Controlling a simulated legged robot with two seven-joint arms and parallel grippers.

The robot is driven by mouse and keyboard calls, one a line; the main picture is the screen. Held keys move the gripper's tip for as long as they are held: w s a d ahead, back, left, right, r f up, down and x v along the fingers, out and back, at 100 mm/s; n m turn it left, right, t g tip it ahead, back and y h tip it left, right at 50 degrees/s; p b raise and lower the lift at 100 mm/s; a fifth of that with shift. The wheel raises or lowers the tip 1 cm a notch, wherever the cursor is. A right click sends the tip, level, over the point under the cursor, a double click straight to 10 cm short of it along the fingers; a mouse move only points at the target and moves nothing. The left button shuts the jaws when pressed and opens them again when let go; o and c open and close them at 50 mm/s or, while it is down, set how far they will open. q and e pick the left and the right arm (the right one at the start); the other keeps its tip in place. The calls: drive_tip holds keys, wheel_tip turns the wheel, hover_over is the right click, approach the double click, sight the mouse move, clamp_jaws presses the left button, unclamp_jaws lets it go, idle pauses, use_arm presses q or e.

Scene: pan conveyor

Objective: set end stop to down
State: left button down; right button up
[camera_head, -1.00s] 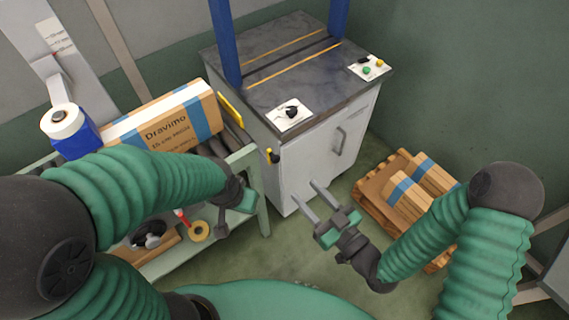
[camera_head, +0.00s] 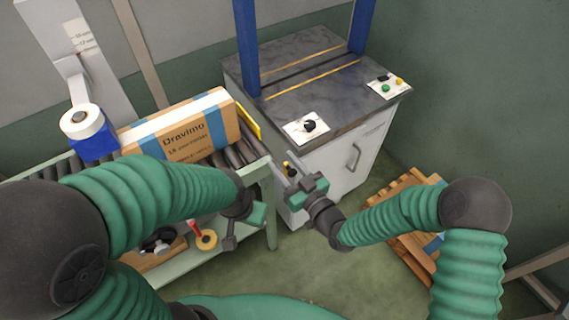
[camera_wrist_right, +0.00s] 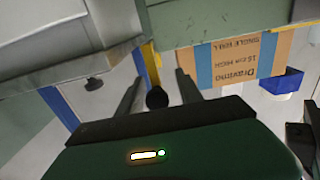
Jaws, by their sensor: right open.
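The end stop is a yellow plate (camera_head: 249,118) standing raised at the end of the roller conveyor, beside the box. Its lever, yellow with a black knob (camera_head: 291,171), sticks out at the conveyor's corner near the cabinet. My right gripper (camera_head: 293,168) is open at the lever. In the right wrist view the black knob (camera_wrist_right: 156,97) shows between the two spread fingers, with the yellow part (camera_wrist_right: 151,62) beyond it. I cannot tell whether a finger touches it. My left gripper (camera_head: 245,216) hangs in front of the conveyor; its fingers are not clear.
A "Dravimo" box (camera_head: 187,128) lies on the conveyor rollers (camera_head: 240,152) against the end stop. The grey cabinet (camera_head: 340,165) with a dial and buttons on top stands close to my right gripper. A pallet (camera_head: 405,187) is at the right on the floor.

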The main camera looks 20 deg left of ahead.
drive_tip(key=shift+d+r, duration=0.1)
drive_tip(key=shift+d, duration=0.3)
drive_tip(key=c, duration=0.3)
drive_tip(key=shift+c, duration=1.3)
clamp_jaws()
use_arm(q)
drive_tip(key=shift+d+r, duration=0.15)
drive_tip(key=shift+d, duration=0.15)
use_arm(e)
drive_tip(key=shift+w, duration=0.1)
use_arm(q)
drive_tip(key=shift+f+b, duration=0.3)
drive_tip(key=shift+f, duration=0.05)
use_arm(e)
drive_tip(key=w+d+f+m, duration=0.3)
drive_tip(key=w+f+m, duration=0.1)
drive_tip(key=m, duration=1.3)
drive_tip(key=shift+f, duration=0.3)
use_arm(q)
drive_tip(key=shift+s, duration=0.1)
use_arm(e)
drive_tip(key=shift+d+f, duration=0.1)
